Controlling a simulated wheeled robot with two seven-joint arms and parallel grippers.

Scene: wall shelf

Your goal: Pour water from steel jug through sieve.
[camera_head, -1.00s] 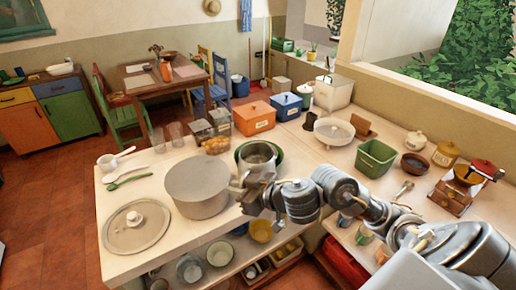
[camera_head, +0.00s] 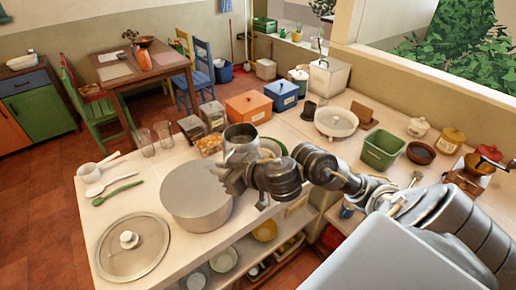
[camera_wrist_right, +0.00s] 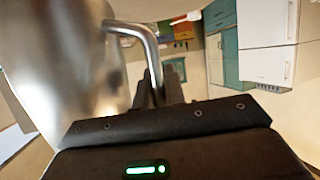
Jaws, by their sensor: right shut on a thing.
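The jug's contents are not visible. I cannot tell which thing is the sieve; a white footed bowl (camera_head: 336,122) stands farther back. My left gripper is out of view.
Glasses (camera_head: 146,142), jars and orange (camera_head: 248,106) and blue boxes (camera_head: 281,95) stand behind. A green tub (camera_head: 383,150) is to the right.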

